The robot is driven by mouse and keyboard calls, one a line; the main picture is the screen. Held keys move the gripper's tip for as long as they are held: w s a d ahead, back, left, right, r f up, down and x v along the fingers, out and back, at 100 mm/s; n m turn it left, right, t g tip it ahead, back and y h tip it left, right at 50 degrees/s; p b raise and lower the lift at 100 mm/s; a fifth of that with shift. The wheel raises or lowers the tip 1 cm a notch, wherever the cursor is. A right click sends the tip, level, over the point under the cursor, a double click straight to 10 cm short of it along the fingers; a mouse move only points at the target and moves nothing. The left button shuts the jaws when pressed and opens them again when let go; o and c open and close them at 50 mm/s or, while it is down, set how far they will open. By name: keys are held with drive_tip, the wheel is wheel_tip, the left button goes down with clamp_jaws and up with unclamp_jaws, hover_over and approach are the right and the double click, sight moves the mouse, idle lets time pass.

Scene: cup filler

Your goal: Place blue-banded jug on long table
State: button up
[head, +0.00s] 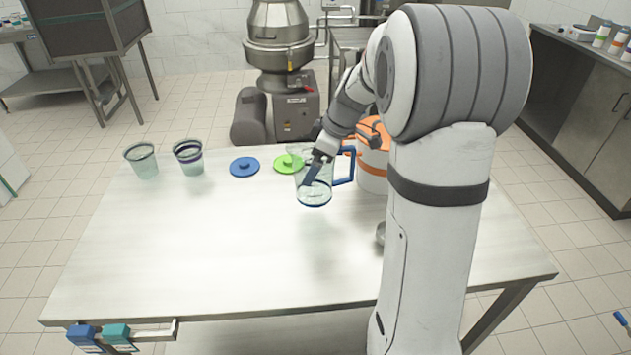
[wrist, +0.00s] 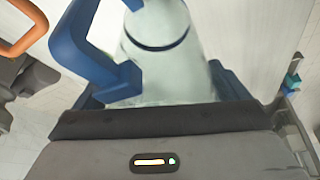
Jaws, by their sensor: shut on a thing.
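The blue-banded jug (head: 315,190) is clear, with a blue handle and a blue band near its base. My gripper (head: 313,172) is shut on the jug's body. In the head view the jug is upright over the long table (head: 220,265); a soft shadow lies below it, and I cannot tell for sure how far its base is from the top. In the wrist view the jug (wrist: 165,60) sits between the fingers of my gripper (wrist: 150,95), with its blue handle to the left.
A blue lid (head: 244,167), a green lid (head: 289,163) and two clear cups (head: 142,161) (head: 189,157) stand along the table's back. An orange-banded white bucket (head: 372,165) is right of the jug. A small metal object (head: 380,233) is partly hidden by my arm. The front left is clear.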

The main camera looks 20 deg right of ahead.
drive_tip(key=shift+w+d+f, duration=0.1)
drive_tip(key=shift+d+f, duration=0.05)
drive_tip(key=shift+f, duration=2.65)
drive_tip(key=shift+f, duration=0.15)
drive_tip(key=o, duration=0.6)
drive_tip(key=shift+o, duration=0.3)
